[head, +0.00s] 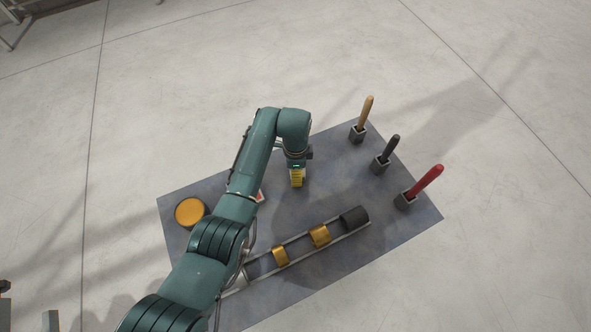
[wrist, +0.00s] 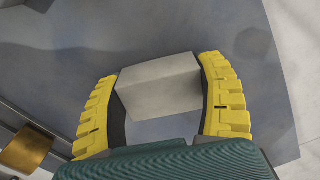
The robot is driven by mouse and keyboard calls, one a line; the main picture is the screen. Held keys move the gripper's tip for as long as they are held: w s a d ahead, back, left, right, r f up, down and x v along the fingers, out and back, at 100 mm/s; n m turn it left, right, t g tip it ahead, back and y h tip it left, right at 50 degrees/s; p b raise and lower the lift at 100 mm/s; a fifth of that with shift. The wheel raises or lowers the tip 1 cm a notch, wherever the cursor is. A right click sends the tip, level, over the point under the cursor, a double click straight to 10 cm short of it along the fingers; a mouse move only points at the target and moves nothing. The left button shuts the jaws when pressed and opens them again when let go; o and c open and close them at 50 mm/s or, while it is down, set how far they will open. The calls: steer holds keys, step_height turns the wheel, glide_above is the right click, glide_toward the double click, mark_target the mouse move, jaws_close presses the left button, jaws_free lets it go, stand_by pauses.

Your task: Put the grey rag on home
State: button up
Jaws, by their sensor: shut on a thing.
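My gripper (head: 297,179) is in the middle of the head view, over the back part of the blue-grey table. In the wrist view its two yellow fingers (wrist: 160,74) are shut on the sides of a pale grey, box-shaped piece (wrist: 158,86), which I take to be the grey rag. In the head view the rag is hidden behind the fingers. I cannot tell whether it touches the table. I cannot make out which spot is home; a small white and red patch (head: 261,196) shows beside my arm, partly covered by it.
A rail frame with a dark cylinder (head: 354,217) and gold bands (head: 319,236) lies along the front of the table (head: 230,313). Three handled tools, tan (head: 367,111), black (head: 388,152) and red (head: 426,181), stand in holders at right. An orange-topped round container (head: 190,212) stands left.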

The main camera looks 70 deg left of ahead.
steer(key=shift+f, duration=0.1)
steer(key=o, duration=1.1)
step_height(320, 180, up, 12)
steer(key=p, duration=0.4)
steer(key=shift+d, duration=0.1)
